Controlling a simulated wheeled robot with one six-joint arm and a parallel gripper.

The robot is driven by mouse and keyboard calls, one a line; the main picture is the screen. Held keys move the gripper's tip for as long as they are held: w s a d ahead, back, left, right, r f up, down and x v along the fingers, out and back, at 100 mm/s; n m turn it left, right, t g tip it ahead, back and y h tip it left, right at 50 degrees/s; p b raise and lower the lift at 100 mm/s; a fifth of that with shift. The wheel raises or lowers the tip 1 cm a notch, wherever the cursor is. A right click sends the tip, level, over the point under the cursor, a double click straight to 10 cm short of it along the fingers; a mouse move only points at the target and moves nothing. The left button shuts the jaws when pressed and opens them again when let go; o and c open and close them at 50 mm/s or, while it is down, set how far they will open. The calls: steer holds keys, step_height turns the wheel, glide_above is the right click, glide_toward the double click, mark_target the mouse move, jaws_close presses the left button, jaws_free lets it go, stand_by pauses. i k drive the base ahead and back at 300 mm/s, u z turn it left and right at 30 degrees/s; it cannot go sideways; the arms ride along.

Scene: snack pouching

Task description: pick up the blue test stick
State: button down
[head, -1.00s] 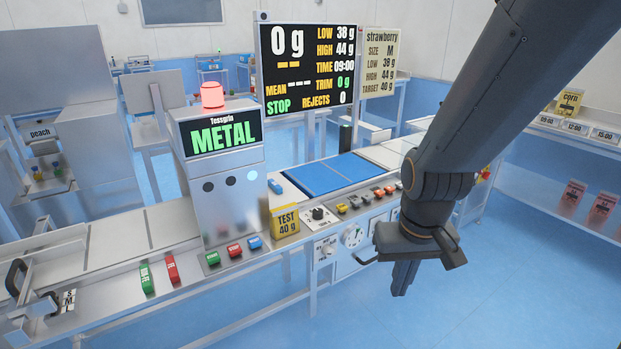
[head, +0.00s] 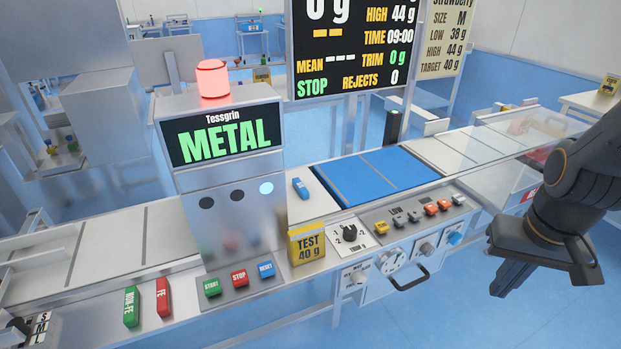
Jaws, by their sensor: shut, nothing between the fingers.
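The blue test stick (head: 301,188) lies on the pale metal surface between the metal detector and the blue belt, in the head view. It is small and sits just right of the detector housing. My gripper (head: 500,268) is at the right, shut and empty. It hangs in front of the line, well to the right of the stick and apart from it. No wrist view is given.
The metal detector (head: 232,215) reads METAL under a lit red lamp. A yellow TEST 40 g block (head: 307,244) stands before the stick. Green (head: 131,307) and red (head: 163,298) sticks lie at the front left. The blue belt (head: 375,178) is empty. A dial panel (head: 415,220) borders it.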

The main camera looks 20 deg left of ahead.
mark_target(301, 189)
steer(key=u, duration=0.3)
steer(key=i, duration=0.65)
steer(key=u, duration=0.85)
steer(key=i, duration=0.35)
steer(key=u, duration=0.3)
